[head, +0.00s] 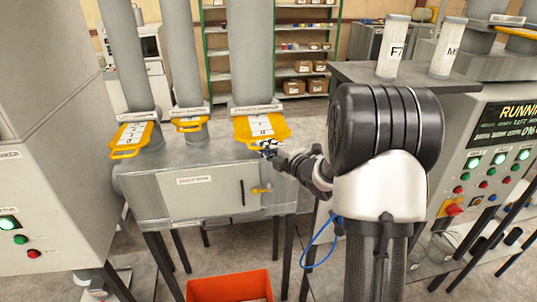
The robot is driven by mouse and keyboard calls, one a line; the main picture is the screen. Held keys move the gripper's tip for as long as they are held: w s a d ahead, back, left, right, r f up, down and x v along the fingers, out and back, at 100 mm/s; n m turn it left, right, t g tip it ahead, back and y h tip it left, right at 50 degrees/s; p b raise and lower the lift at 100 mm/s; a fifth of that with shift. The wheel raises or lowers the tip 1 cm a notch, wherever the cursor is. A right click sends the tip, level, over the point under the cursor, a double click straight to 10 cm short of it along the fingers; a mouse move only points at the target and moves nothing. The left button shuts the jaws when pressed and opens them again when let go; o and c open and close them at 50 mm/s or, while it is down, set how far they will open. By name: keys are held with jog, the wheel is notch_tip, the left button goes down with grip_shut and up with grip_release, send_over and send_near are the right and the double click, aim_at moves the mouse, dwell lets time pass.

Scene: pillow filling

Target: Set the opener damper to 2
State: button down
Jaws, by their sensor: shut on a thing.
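Three yellow damper plates with white numbered scales sit at the feet of grey vertical pipes on a grey cabinet. Their labels are too small to read, so I cannot tell by name which is the opener damper. My gripper (268,148) is at the front edge of the right damper plate (283,129), shut on its handle; the fingers partly hide the handle. The scale digits on this plate are too small to read surely. The left damper plate (122,153) and the small middle damper plate (183,127) stand apart from my gripper.
The grey cabinet (170,222) has a small yellow lever (261,190) on its front. An orange bin (230,288) stands on the floor below. A control panel (487,160) and two labelled white cylinders (393,50) are at right. Shelves (290,45) stand behind.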

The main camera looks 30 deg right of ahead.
jog(key=c, duration=1.7)
grip_release()
jog(key=v, duration=1.2)
